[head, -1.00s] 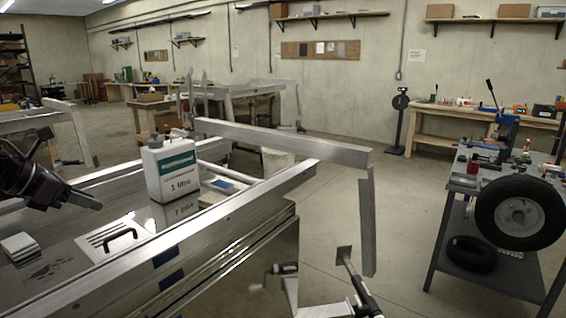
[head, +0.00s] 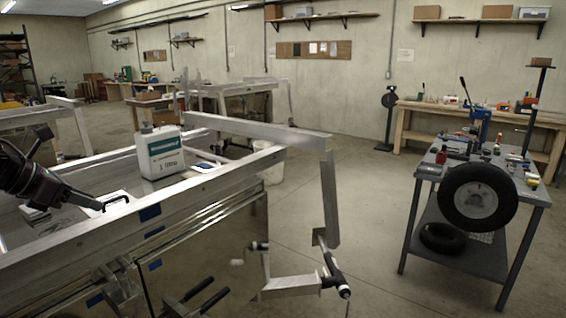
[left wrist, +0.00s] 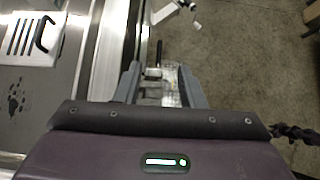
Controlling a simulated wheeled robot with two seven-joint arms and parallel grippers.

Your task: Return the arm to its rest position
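My left arm comes in from the left in the head view, its left gripper (head: 88,200) out over the trailer (head: 215,182) side. In the left wrist view the left gripper (left wrist: 160,78) has its two grey fingers apart. Nothing is held between them; floor and parts of the trailer's side show through the gap. My right gripper is in neither view.
A white container with a teal label (head: 161,152) stands upright on the trailer. A black handle on a white panel (left wrist: 38,35) lies left of the gripper. A workbench with a mounted wheel (head: 478,197) stands right. Concrete floor (head: 365,210) is clear between.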

